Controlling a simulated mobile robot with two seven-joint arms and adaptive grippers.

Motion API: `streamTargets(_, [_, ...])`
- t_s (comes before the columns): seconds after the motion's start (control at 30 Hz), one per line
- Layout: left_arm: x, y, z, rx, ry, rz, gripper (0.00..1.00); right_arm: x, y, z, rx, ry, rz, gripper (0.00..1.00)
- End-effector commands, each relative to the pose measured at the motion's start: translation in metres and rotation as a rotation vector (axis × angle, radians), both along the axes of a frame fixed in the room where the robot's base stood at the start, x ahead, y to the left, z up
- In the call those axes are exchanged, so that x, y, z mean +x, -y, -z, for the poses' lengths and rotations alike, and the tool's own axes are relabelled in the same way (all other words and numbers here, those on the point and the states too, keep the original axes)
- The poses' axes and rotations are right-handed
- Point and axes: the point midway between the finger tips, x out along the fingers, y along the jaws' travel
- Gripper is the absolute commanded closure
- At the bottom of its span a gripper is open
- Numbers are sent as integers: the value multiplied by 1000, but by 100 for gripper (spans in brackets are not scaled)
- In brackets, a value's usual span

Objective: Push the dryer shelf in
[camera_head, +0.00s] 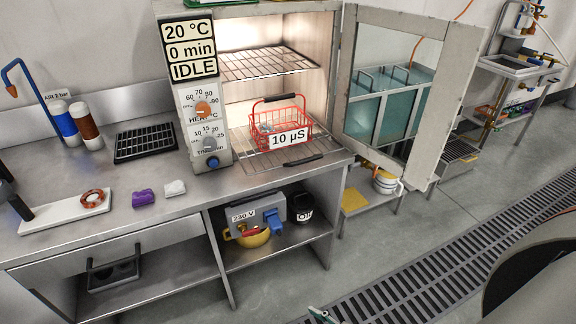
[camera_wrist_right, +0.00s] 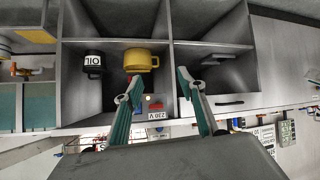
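The dryer stands on the bench with its glazed door (camera_head: 389,95) swung open to the right. Its lower wire shelf (camera_head: 325,146) is drawn partly out, with a black handle (camera_head: 302,160) at its front edge. A red wire basket (camera_head: 256,127) labelled "10 µS" sits on that shelf. The upper wire shelf (camera_head: 268,65) is inside the dryer. My right gripper (camera_wrist_right: 159,76) is open and empty, fingers apart, in front of the bench's lower compartments. One teal fingertip shows at the bottom edge of the head view (camera_head: 322,315). My left gripper is not in view.
The dryer's control panel (camera_head: 193,70) reads 20 °C, 0 min, IDLE. Below the bench are a 230 V box (camera_head: 256,213), a yellow mug (camera_head: 254,238) and a black OIL pot (camera_head: 302,204). A black tray (camera_head: 146,142) lies left of the dryer. The floor in front is clear.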

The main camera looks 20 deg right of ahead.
Motion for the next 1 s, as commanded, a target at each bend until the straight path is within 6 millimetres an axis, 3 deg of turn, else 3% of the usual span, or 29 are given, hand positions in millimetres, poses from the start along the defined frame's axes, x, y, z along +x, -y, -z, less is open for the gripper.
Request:
streamTargets(0.43, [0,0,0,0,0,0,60,0,0,0,0,0,0,60])
streamTargets(0.47, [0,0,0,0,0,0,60,0,0,0,-1,0,-1,57])
streamTargets(0.6, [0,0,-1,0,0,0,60,7,6,-3,-51,22,-26,21])
streamTargets(0.67, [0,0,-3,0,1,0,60,17,12,-8,-124,57,-62,11])
streamTargets(0.77, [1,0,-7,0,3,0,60,45,27,-22,-324,146,-156,11])
streamTargets(1.0, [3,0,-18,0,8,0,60,124,74,-74,-1005,376,-420,11])
